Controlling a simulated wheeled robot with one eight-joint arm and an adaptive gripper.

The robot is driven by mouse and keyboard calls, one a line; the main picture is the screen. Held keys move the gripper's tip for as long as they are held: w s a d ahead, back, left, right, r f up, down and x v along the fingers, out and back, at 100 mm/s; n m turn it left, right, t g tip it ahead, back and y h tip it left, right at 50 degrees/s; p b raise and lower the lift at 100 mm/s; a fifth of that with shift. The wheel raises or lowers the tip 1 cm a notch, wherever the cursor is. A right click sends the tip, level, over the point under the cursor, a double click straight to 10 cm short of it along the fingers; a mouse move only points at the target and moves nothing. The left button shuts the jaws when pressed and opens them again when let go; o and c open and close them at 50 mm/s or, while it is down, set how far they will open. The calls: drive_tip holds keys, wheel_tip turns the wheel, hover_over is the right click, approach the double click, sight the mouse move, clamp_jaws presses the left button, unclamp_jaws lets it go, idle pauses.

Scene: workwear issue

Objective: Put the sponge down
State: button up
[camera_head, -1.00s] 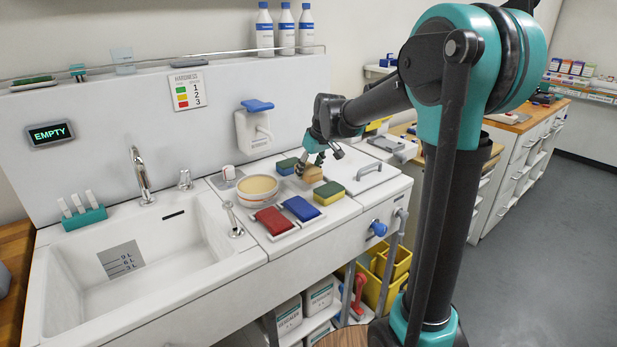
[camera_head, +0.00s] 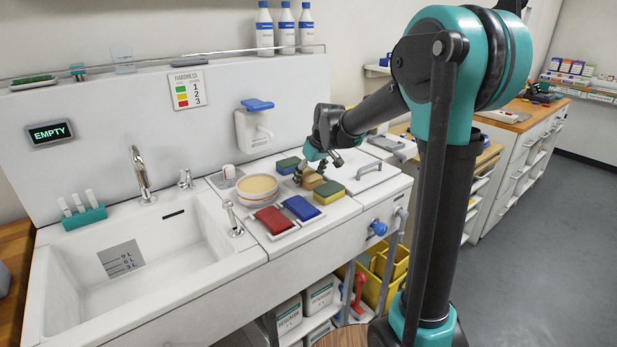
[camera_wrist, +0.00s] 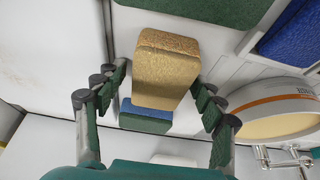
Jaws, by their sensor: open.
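The tan sponge (camera_head: 312,181) is at the worktop right of the sink, between a blue-and-green sponge (camera_head: 287,165) and a yellow sponge with a green top (camera_head: 329,193). My gripper (camera_head: 310,171) is over it with its fingers spread. In the wrist view the tan sponge (camera_wrist: 166,68) lies between my open fingers (camera_wrist: 162,92), with a gap showing on both sides. The blue-and-green sponge (camera_wrist: 146,115) is partly hidden behind it there. The sponge's underside is hidden, so its contact with the worktop is not directly visible.
A bowl of tan contents (camera_head: 257,190) stands left of the sponges. Red (camera_head: 272,220) and blue (camera_head: 300,208) pads lie in front of it. The sink (camera_head: 150,260) is further left. A lidded panel with a handle (camera_head: 372,178) lies to the right.

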drive_tip(key=v, duration=1.2)
drive_tip(key=shift+r, duration=0.2)
drive_tip(key=shift+w, duration=0.1)
